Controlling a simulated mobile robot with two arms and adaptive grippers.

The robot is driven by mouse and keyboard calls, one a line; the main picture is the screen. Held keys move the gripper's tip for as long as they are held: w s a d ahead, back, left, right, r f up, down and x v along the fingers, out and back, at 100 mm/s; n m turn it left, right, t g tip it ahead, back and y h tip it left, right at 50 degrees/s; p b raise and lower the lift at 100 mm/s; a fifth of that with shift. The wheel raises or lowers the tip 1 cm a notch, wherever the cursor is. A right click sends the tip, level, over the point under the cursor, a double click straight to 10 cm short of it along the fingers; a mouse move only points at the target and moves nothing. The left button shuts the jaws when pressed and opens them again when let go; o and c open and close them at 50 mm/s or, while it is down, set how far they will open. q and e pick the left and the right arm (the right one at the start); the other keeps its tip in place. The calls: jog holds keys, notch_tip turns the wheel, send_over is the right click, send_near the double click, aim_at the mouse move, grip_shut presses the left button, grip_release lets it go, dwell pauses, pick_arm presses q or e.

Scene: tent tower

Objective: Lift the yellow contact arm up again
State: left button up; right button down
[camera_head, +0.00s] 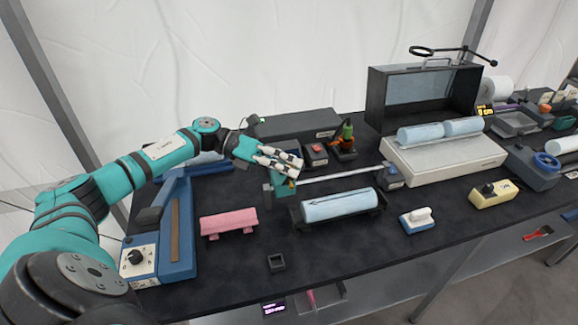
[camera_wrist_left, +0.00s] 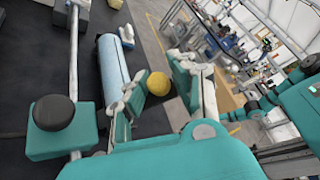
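A yellow round knob (camera_wrist_left: 158,83), which looks like the end of the yellow contact arm, shows between the fingers in the left wrist view. My left gripper (camera_wrist_left: 158,95) has its fingers apart on either side of it; I cannot tell whether they touch it. In the head view my left gripper (camera_head: 291,161) is over the left end of a device with a horizontal metal rod (camera_head: 340,175), and hides most of the contact arm there. A light blue cylinder (camera_head: 340,205) lies in a dark cradle in front of the rod. My right gripper is not in view.
A pink block (camera_head: 228,222) on a stand and a blue unit with a dial (camera_head: 172,232) are at the left. A white bench unit (camera_head: 445,162) with blue cylinders is to the right.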

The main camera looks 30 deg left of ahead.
pick_arm(q)
grip_shut()
jog(key=shift+f, duration=0.1)
jog(key=w+a+n+h+b, duration=0.1)
jog(key=a+n+b, duration=0.1)
jog(key=b, duration=0.3)
jog(key=shift+w+b, duration=0.35)
jog(key=shift+b, duration=0.05)
jog(key=shift+w+a+r, duration=0.25)
jog(key=shift+a+r, duration=0.05)
